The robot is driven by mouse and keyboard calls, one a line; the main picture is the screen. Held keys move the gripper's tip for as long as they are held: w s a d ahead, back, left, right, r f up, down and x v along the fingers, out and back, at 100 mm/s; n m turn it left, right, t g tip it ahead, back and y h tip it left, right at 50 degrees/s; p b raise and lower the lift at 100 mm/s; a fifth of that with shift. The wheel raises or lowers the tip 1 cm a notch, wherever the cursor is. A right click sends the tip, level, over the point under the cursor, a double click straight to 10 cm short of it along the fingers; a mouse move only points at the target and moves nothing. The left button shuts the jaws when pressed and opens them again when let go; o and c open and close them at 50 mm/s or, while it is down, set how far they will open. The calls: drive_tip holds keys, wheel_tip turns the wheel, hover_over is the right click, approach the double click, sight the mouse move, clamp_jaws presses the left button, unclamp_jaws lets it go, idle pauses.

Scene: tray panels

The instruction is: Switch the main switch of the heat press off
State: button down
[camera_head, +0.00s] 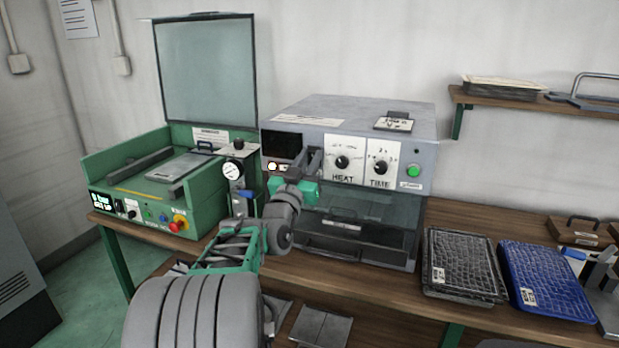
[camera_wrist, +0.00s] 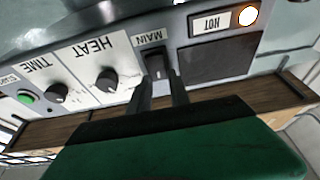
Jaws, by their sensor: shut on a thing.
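The heat press (camera_head: 345,112) is a grey box with HEAT and TIME dials on its front. Its main switch (camera_wrist: 158,66) is a small dark lever under the MAIN label in the upside-down wrist view. My gripper (camera_head: 308,165) is at the front panel, left of the HEAT dial, and hides the switch in the head view. In the wrist view my gripper (camera_wrist: 161,90) has its two dark fingers close on either side of the lever, shut on it. The lamp (camera_wrist: 247,16) beside the HOT label glows, and a dark display lies beside the switch.
The HEAT knob (camera_head: 342,162) is close to the right of my gripper. A gauge (camera_head: 232,171) and a green machine (camera_head: 150,205) with a raised glass lid stand to the left. Black (camera_head: 432,285) and blue (camera_head: 515,290) trays lie on the bench to the right.

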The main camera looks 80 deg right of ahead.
drive_tip(key=shift+f, duration=0.1)
drive_tip(key=c, duration=1.5)
unclamp_jaws()
drive_tip(key=b+v, duration=0.1)
drive_tip(key=v, duration=0.6)
drive_tip(key=shift+a+f, duration=0.1)
drive_tip(key=shift+a, duration=0.3)
drive_tip(key=shift+w, duration=0.1)
